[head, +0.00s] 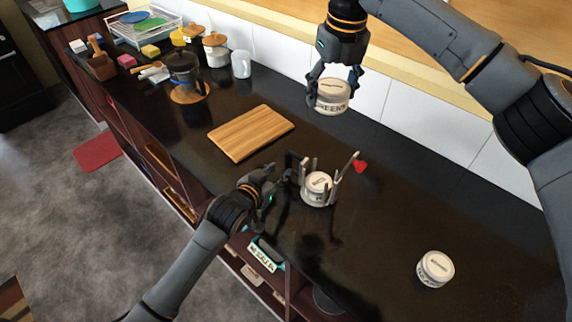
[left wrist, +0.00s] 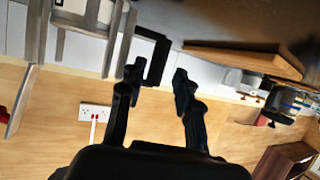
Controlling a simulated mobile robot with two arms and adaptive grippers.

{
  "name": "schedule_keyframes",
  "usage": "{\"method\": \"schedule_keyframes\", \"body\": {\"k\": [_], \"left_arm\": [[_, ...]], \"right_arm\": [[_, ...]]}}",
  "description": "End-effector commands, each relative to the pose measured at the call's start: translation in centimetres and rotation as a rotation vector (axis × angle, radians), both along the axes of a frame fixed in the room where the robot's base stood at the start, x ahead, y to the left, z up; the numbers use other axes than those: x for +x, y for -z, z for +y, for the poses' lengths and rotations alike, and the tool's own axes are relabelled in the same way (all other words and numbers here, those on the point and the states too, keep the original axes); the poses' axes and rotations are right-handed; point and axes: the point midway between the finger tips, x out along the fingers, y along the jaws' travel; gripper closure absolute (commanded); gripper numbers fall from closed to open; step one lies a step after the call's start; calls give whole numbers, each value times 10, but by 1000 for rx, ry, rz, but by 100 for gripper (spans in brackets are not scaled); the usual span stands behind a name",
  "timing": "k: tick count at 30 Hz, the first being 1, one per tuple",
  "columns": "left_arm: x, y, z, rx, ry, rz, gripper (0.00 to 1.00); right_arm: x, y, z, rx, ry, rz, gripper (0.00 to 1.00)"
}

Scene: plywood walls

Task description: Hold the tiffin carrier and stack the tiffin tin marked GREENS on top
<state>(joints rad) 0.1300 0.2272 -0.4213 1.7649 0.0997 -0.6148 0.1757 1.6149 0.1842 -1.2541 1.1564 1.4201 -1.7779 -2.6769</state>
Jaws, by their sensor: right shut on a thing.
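The tiffin carrier (head: 304,190) stands on the dark counter, with upright grey posts around one white tin (head: 318,183). A black handle (left wrist: 163,58) sticks out from its side. My left gripper (head: 272,178) is at this handle; in the left wrist view its fingers (left wrist: 157,80) are apart, with the handle between them and a gap beside the right finger. My right gripper (head: 333,82) is shut on a white tin (head: 332,97), its lettering partly readable as GREENS. It holds the tin above the counter, behind the carrier and slightly right of it in the picture.
Another white tin (head: 436,268) stands on the counter at the right front. A wooden board (head: 251,133) lies left of the carrier. A French press (head: 184,72), jars and a dish rack (head: 146,28) are at the far left. A red heart (head: 360,167) shows beside a carrier post.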

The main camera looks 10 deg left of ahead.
Motion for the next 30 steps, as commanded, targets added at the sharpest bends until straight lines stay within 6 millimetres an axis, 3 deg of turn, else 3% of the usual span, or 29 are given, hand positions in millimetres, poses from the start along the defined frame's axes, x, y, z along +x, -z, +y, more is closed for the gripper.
{"method": "schedule_keyframes", "body": {"k": [6, 12, 27, 28, 30], "left_arm": [[33, 14, -12, -1, 0, 1, 66], [54, 24, -20, -1, 0, 1, 66], [65, 29, -24, 0, 0, 1, 66], [65, 29, -24, 0, 0, 1, 68], [65, 29, -24, 0, 0, 1, 83]], "right_arm": [[0, -1, 0, 0, 0, -1, 73], [0, -1, 0, 0, 0, -1, 73], [0, -1, 0, 0, 0, -1, 73], [0, -1, 0, 0, 0, -1, 73], [0, -1, 0, 0, 0, -1, 73]]}}
